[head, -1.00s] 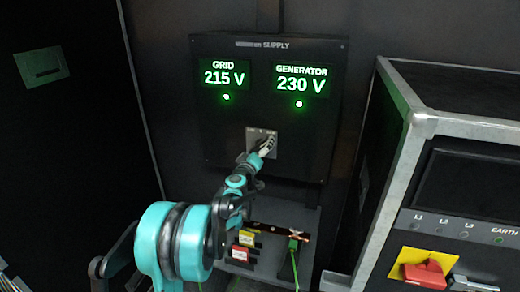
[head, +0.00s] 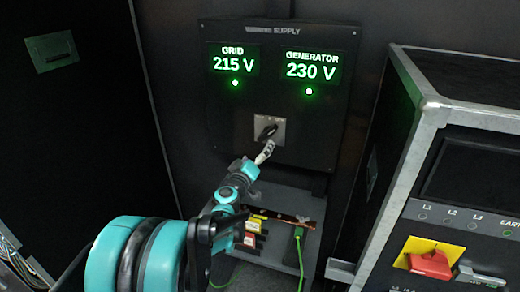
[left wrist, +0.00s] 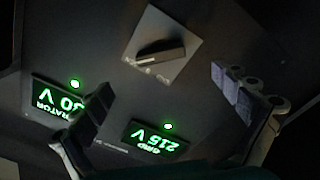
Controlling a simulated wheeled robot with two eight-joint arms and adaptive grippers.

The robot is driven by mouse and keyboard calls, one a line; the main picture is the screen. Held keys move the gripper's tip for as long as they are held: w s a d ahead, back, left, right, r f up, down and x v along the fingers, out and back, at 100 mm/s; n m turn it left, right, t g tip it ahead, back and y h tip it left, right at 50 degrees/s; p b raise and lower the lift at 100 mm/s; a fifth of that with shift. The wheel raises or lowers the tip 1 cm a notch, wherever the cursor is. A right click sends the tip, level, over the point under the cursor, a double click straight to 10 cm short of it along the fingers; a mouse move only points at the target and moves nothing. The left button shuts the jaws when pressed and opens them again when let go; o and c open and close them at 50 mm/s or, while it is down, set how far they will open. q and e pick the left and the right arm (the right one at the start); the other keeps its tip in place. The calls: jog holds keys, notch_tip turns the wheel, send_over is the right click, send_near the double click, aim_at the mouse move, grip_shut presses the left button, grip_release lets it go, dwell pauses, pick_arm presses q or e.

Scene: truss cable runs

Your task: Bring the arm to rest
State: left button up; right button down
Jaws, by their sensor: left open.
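My left gripper (head: 266,152) is open and empty, just below the black rotary switch (head: 268,132) on the supply panel (head: 225,110). In the left wrist view the same switch (left wrist: 160,52) sits on its light plate, clear of both fingers, with the fingers (left wrist: 165,115) spread wide. The panel is black with two green displays, GRID 215 V (head: 233,60) and GENERATOR 230 V (head: 311,65), each with a lit green lamp below. My left arm reaches in from the bottom left. My right gripper is not in view.
A shelf (head: 285,205) under the panel holds red and yellow blocks, a copper bar (head: 290,218) and a green plug with cable (head: 299,233). At right stands a metal-edged cabinet (head: 425,90) with a red switch (head: 430,264) on a yellow plate. A dark case stands left.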

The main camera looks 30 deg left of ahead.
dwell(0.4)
pick_arm(q)
jog(key=s+d+f+m+g+h, duration=0.25)
jog(key=s+d+m, duration=0.2)
jog(key=d, duration=0.65)
jog(key=s+d+f+m+g+h, duration=0.15)
jog(key=s+d+m+h, duration=0.3)
jog(key=d, duration=0.75)
jog(key=s+f+m+g+y, duration=0.1)
jog(key=s+f+g, duration=0.2)
jog(key=s, duration=0.6)
jog(key=s+d+f+m+g+y+b, duration=0.1)
jog(key=s+f+g+y, duration=0.1)
jog(key=s+f, duration=0.5)
jog(key=shift+s+d+f+g, duration=0.15)
jog(key=shift+s+d+g, duration=0.15)
jog(key=shift+s+g, duration=0.65)
